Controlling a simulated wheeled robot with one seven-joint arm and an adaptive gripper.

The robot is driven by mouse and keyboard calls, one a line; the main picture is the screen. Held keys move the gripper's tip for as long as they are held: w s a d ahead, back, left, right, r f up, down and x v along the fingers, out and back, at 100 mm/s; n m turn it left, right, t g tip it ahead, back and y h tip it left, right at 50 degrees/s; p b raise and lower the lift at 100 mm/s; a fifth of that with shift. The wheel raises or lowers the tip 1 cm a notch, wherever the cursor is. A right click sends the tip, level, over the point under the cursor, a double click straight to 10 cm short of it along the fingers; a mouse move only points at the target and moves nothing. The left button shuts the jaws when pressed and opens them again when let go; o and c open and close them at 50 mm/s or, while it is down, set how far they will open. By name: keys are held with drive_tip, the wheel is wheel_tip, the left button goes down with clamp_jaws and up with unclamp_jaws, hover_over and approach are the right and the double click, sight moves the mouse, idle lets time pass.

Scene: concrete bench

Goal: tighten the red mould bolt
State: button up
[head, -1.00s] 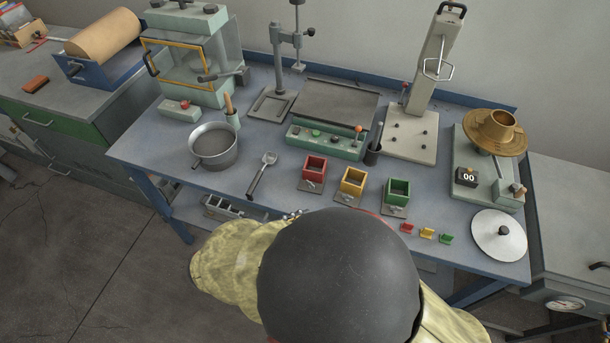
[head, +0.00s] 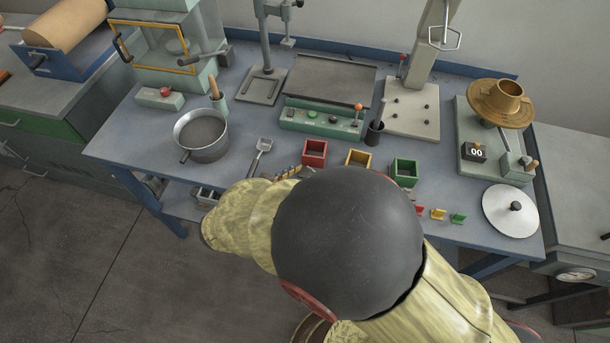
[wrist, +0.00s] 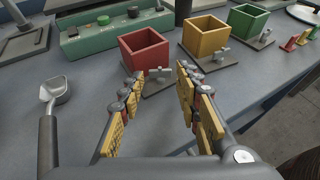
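The red mould (head: 315,152) is an open-topped cube on the bench. It also shows in the wrist view (wrist: 146,55), on a dark base plate. A grey bolt (wrist: 159,73) with a crossbar sits low at its front, by the right corner. My gripper (wrist: 161,76) is open, with its yellow-padded fingers spread on either side of the bolt in the picture and nothing between them. It looks short of the mould; no contact shows. In the head view my arm hides the front of the red mould and its bolt.
The yellow mould (wrist: 204,37) and green mould (wrist: 246,22) stand to the right, with similar bolts. A metal scoop (wrist: 50,110) lies left of my gripper. Small coloured pieces (head: 438,214) lie at the front right. A pot (head: 202,136) stands left.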

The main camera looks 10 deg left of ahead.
drive_tip(key=shift+x, duration=0.85)
drive_tip(key=shift+c, duration=1.4)
clamp_jaws()
drive_tip(key=shift+w+a+r+m+h+p, duration=0.15)
drive_tip(key=shift+m+h+p, duration=0.15)
drive_tip(key=shift+p, duration=0.15)
drive_tip(key=shift+m+g+h+p, duration=0.3)
drive_tip(key=shift+m+g+p, duration=0.1)
drive_tip(key=shift+g, duration=0.1)
drive_tip(key=shift+o, duration=1.4)
unclamp_jaws()
